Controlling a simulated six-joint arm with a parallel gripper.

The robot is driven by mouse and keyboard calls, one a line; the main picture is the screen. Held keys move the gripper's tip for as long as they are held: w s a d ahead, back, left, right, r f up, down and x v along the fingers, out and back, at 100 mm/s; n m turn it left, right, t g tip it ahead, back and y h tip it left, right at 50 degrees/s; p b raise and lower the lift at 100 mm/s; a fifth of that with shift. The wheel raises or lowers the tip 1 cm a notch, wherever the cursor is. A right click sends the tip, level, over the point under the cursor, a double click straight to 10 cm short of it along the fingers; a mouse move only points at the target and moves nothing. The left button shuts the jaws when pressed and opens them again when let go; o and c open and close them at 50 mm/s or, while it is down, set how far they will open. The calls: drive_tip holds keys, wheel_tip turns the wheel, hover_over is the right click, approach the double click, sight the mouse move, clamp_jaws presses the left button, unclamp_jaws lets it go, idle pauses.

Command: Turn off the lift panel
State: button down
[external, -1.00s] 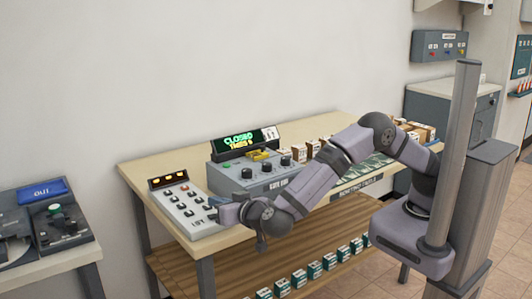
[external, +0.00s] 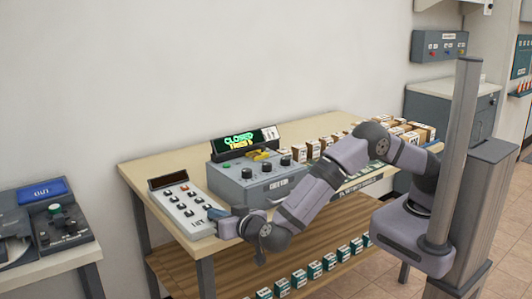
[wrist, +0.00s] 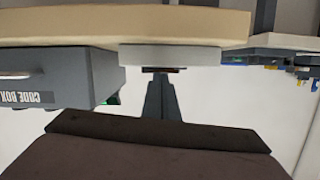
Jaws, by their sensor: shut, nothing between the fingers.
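The lift panel (external: 185,205) is a pale sloped box with dark and red buttons at the left end of the wooden table. Its small display (external: 168,181) is dark. My gripper (external: 226,222) is at the panel's front right corner, its fingers shut and empty. Whether it touches the panel is not clear. In the wrist view the shut fingers (wrist: 161,90) point toward a pale slab (wrist: 170,56), which looks like the panel's edge. The far end of the fingers is partly hidden in the external view.
The grey code box (external: 250,180) with knobs stands right of the panel, under a green CLOSED sign (external: 240,139). Several small boxes (external: 325,143) stand farther right. A shelf (external: 185,270) lies below. Another table with an OUT device (external: 60,220) is at the left.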

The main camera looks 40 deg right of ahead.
drive_tip(key=shift+f, duration=0.1)
drive_tip(key=shift+a+r+p, duration=0.1)
drive_tip(key=shift+r+p, duration=0.45)
drive_tip(key=shift+p, duration=0.05)
wheel_tip(320, 180, up, 3)
drive_tip(key=p, duration=0.3)
drive_tip(key=shift+a+r, duration=0.15)
drive_tip(key=shift+r, duration=0.05)
drive_tip(key=b+v, duration=0.2)
drive_tip(key=v, duration=0.8)
drive_tip(key=shift+a+f+b, duration=0.15)
drive_tip(key=shift+a+b, duration=0.15)
drive_tip(key=shift+a, duration=0.05)
